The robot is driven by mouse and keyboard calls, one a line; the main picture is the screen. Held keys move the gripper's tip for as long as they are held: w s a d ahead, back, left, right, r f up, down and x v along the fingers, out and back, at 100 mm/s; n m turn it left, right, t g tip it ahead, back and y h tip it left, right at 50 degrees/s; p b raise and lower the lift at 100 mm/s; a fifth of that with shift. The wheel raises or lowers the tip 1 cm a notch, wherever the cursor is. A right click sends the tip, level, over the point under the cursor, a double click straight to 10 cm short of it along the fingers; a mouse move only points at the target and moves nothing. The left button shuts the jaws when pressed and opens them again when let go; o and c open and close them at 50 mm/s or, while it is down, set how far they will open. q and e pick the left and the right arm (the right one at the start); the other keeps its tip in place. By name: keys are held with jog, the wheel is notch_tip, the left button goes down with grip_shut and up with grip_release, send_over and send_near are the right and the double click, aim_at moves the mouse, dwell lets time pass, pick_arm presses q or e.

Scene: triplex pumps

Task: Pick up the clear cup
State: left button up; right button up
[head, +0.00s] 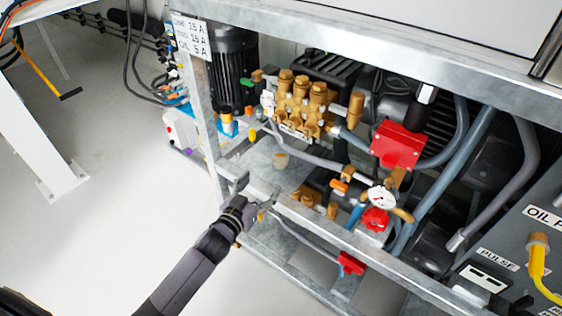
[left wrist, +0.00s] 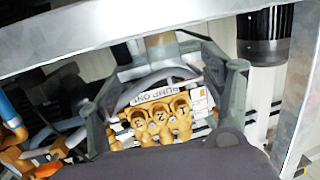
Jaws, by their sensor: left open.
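The clear cup (head: 281,160) is small and see-through, with an amber tint. It stands on the grey metal shelf (head: 258,160) in front of the brass pump. My left gripper (head: 257,191) is open at the front edge of the frame, below and a little left of the cup, and apart from it. In the left wrist view, the open fingers of my left gripper (left wrist: 160,62) spread to either side of a tan, see-through cylinder that looks like the cup (left wrist: 161,46). Nothing is held between them.
The brass triplex pump (head: 303,103) sits just behind the cup. A grey hose (head: 300,155) runs close by it. A galvanized rail (head: 330,232) crosses in front, and an upright post (head: 203,120) stands left. A gauge (head: 382,197) and red valves are to the right.

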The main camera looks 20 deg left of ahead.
aim_at(277, 164)
pick_arm(q)
jog(key=b+x, duration=0.1)
jog(key=x, duration=0.4)
jog(key=shift+x, duration=0.85)
jog(key=x, duration=0.1)
jog(key=b+x, duration=0.1)
jog(key=x, duration=0.2)
jog(key=shift+w+r+b, duration=0.2)
jog(key=shift+r+b, duration=0.05)
jog(key=shift+b, duration=0.1)
jog(key=shift+w, duration=0.25)
pick_arm(e)
jog(key=shift+w+a+r+t, duration=0.15)
jog(key=shift+w+r+t, duration=0.25)
jog(key=shift+r+t, duration=0.1)
pick_arm(q)
jog(key=shift+c, duration=0.3)
jog(key=c, duration=1.2)
